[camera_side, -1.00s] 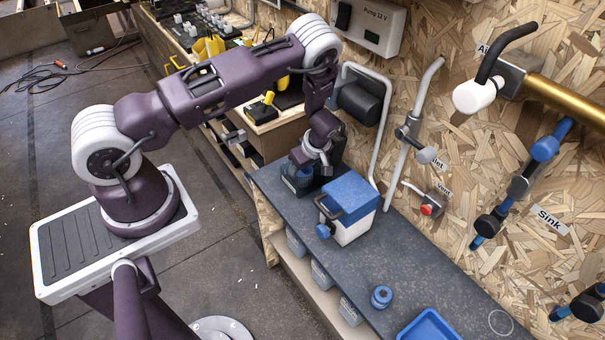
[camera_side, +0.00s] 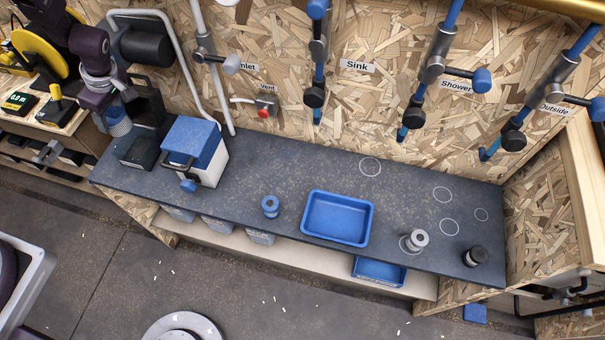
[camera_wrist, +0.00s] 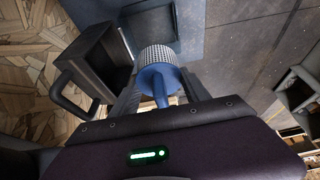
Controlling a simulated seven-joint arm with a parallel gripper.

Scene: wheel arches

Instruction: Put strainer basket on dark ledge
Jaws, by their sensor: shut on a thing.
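The strainer basket (camera_wrist: 158,58), a pale mesh cylinder with a blue cap and stem, is in my gripper (camera_wrist: 160,97) in the wrist view. The fingers are closed on its blue stem. In the side view, my gripper (camera_side: 112,104) is at the far left, with the mesh basket (camera_side: 119,123) below it, beside the left end of the dark ledge (camera_side: 270,165). The ledge is a long, dark speckled worktop along the chipboard wall. I cannot tell the height of the basket relative to the ledge.
A black housing with a handle (camera_side: 143,140) stands close right of my gripper. Right of it are a blue-lidded white box (camera_side: 195,150), a small blue fitting (camera_side: 270,206), a blue tray (camera_side: 337,217) and two small fittings. Clear ledge lies around the white ring marks.

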